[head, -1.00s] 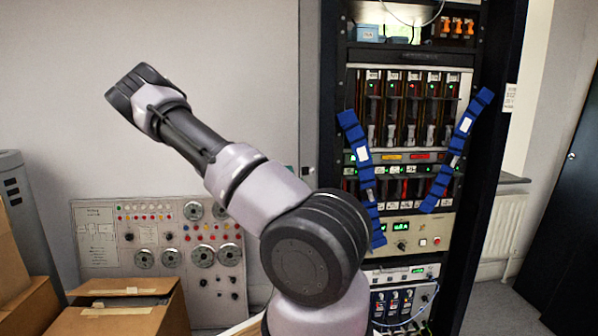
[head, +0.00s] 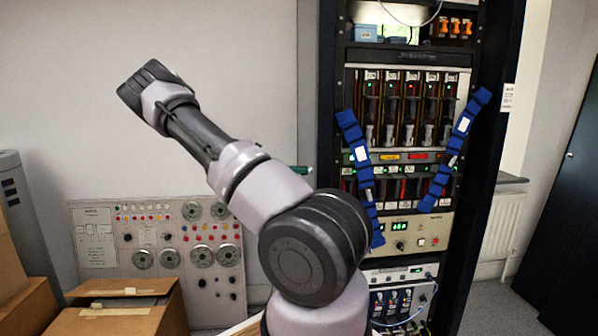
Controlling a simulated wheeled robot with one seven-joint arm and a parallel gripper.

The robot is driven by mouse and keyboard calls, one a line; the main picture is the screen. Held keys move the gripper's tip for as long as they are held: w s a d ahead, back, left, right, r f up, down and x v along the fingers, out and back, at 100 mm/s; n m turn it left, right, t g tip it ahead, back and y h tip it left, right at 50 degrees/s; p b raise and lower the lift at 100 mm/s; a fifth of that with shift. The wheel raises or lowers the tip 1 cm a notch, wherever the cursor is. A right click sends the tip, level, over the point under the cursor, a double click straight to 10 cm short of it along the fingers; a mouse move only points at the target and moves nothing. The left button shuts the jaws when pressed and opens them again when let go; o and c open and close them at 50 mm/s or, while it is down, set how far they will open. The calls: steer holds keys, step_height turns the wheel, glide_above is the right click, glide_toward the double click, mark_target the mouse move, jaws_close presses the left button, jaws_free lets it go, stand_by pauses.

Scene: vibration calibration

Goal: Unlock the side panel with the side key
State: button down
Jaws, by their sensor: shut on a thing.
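My arm (head: 265,190) rises from the bottom middle and reaches to the upper left. It ends in view at a dark, rounded part (head: 150,85) in front of the bare wall. I see no gripper fingers, so I cannot tell what they hold. I cannot make out the side key. No panel with a visible keyhole can be picked out. A small greenish piece (head: 301,170) shows just behind my arm, left of the rack; what it is cannot be told.
A tall black equipment rack (head: 327,120) with lit modules and blue straps (head: 463,128) stands right of my arm. A board with dials (head: 160,250) leans at the lower left. Bare floor (head: 505,310) shows at the right.

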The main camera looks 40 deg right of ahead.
steer(key=m, duration=0.9)
steer(key=shift+s+a, duration=0.1)
steer(key=m, duration=0.5)
steer(key=shift+f, duration=0.15)
steer(key=shift+m, duration=1.9)
steer(key=shift+s+f, duration=0.1)
steer(key=c, duration=0.9)
jaws_free()
steer(key=shift+c, duration=0.2)
